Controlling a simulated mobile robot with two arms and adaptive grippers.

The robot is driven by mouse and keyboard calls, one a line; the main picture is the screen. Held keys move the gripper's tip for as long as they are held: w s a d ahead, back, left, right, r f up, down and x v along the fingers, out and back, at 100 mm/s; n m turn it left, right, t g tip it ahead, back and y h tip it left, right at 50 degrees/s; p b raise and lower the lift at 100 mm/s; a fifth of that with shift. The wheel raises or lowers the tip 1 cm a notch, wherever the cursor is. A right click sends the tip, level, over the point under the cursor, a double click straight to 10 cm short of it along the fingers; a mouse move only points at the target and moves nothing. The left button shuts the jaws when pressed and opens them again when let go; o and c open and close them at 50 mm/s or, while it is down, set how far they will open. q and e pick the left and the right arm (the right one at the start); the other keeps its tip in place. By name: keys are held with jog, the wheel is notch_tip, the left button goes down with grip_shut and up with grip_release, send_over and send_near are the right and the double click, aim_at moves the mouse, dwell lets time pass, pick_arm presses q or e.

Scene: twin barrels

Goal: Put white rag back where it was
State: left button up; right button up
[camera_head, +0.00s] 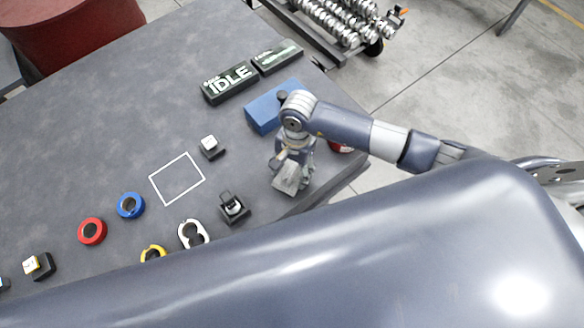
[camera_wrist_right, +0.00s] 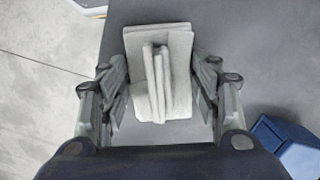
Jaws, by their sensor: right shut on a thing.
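The white rag (camera_wrist_right: 177,75) is a folded, pale grey-white cloth with a pinched ridge in its middle. In the right wrist view it lies between the fingers of my right gripper (camera_wrist_right: 160,92), which is shut on it. In the head view my right gripper (camera_head: 291,172) is over the right part of the grey table, with the rag (camera_head: 289,183) below it. I cannot tell whether the rag touches the table. My left gripper is not in view.
A blue box (camera_head: 268,112) stands just behind my right gripper. A white square outline (camera_head: 177,179) is left of it, with small black blocks near. Red (camera_head: 92,231) and blue (camera_head: 130,206) rings lie farther left. An "IDLE" display (camera_head: 230,83) is at the back.

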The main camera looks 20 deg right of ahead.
aim_at(295, 165)
jog(key=shift+f, duration=0.1)
jog(key=shift+f, duration=0.15)
jog(key=o, duration=0.9)
jog(key=shift+o, duration=0.2)
jog(key=shift+r, duration=0.2)
jog(key=shift+w+r, duration=0.1)
jog(key=shift+r, duration=0.15)
jog(key=r, duration=0.3)
jog(key=r+b, duration=0.1)
jog(key=r, duration=0.3)
jog(key=w+d+r+b, duration=0.1)
jog(key=r, duration=0.2)
jog(key=shift+r, duration=0.25)
jog(key=shift+d+r, duration=0.1)
jog(key=shift+r, duration=0.4)
